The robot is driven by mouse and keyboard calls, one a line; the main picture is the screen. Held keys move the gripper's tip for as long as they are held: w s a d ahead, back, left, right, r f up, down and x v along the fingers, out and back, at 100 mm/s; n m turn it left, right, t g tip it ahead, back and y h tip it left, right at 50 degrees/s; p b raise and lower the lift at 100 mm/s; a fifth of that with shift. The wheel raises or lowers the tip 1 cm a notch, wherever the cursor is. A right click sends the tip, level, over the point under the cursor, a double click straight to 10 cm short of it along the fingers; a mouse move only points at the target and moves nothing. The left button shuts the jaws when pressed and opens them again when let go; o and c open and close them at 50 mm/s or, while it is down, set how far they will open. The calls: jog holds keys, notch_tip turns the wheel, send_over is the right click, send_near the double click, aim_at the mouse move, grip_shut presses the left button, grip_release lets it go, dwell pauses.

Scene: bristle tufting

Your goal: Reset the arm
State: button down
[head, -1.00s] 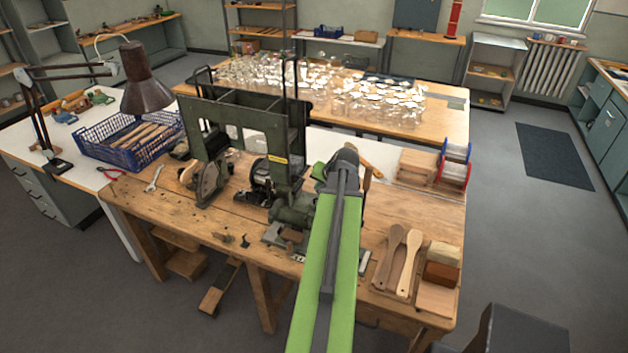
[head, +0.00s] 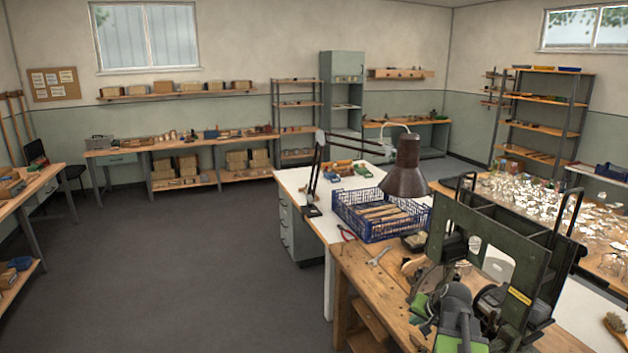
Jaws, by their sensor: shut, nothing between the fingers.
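The green and dark grey upper part of my arm (head: 456,318) shows at the bottom right of the head view, in front of the tufting machine. My gripper at its end is not visible, so its fingers cannot be seen. The dark green tufting machine (head: 470,232) stands on the wooden workbench (head: 372,290), with a yellow label on its frame. A brush with pale bristles (head: 614,322) lies at the lower right edge, partly cut off.
A blue crate (head: 372,228) of wooden handles and a dark desk lamp (head: 406,170) stand on the white-topped desk (head: 297,181). A wrench (head: 378,257) lies on the bench. A table of glassware is at right. The grey floor (head: 200,270) at left is clear.

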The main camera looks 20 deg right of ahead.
jog(key=w+a+f+n+g+y+b, duration=0.1)
jog(key=w+a+f+n+g+b, duration=0.15)
jog(key=a, duration=1.15)
jog(key=w+a+f+n+g+y+b, duration=0.1)
jog(key=a+f+n, duration=0.3)
jog(key=a, duration=1.1)
jog(key=s+a+f+n+g, duration=0.15)
jog(key=s+a, duration=0.25)
jog(key=a, duration=0.4)
jog(key=shift+n+g+h, duration=0.3)
jog(key=shift+g+h, duration=0.6)
jog(key=s+d, duration=0.2)
jog(key=s, duration=0.1)
jog(key=s+d, duration=0.1)
jog(key=s, duration=0.1)
jog(key=shift+f, duration=0.35)
jog(key=shift+d, duration=0.2)
